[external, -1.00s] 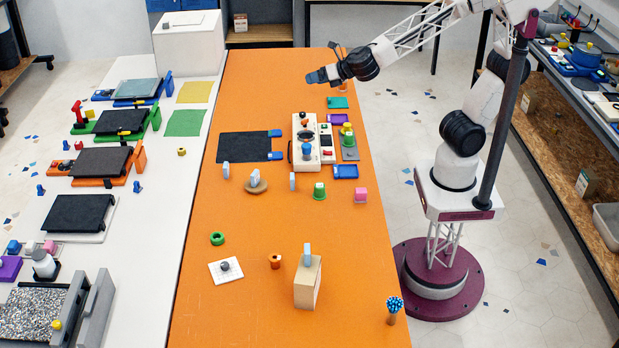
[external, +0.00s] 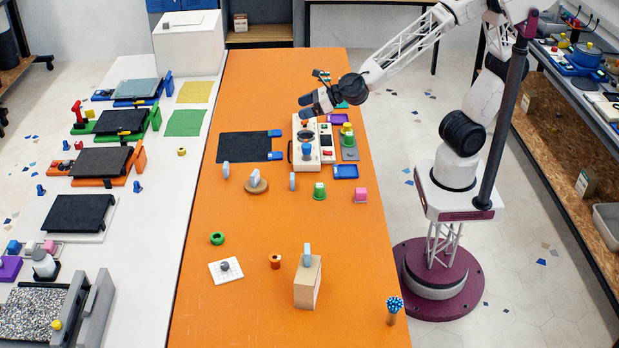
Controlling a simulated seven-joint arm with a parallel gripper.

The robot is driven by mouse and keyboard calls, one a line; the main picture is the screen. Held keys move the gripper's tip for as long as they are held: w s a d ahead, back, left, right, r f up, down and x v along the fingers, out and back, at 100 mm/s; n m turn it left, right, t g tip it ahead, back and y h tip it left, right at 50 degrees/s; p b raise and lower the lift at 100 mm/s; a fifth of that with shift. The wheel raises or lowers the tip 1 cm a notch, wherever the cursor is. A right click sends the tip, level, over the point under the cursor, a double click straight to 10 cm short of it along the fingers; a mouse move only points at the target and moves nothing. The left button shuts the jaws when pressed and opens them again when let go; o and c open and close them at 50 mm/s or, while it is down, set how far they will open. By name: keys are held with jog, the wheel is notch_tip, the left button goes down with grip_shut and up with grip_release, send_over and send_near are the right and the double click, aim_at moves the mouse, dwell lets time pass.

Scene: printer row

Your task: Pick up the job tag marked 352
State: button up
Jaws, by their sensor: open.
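Several small pale upright tags stand on the orange table, and their numbers are too small to read, so I cannot tell which is 352. One tag (external: 226,171) stands near the dark mat, one tag (external: 255,177) on a round tan base, and one tag (external: 292,181) on the bare table. Another tag (external: 307,255) stands on top of a wooden block (external: 307,283). My gripper (external: 304,107) is open and empty. It is in the air at the table's far part, above the tags in the picture and apart from them.
A white device (external: 303,155) with knobs stands beside a dark mat (external: 243,147). The middle of the orange table (external: 265,212) is mostly clear.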

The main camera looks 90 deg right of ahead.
send_near(292, 176)
jog(key=x, duration=0.4)
jog(key=shift+w+f, duration=0.2)
jog(key=shift+w, duration=0.1)
jog(key=shift+x, duration=1.25)
jog(key=shift+w+d, duration=0.1)
jog(key=shift+x, duration=2.55)
jog(key=c, duration=1)
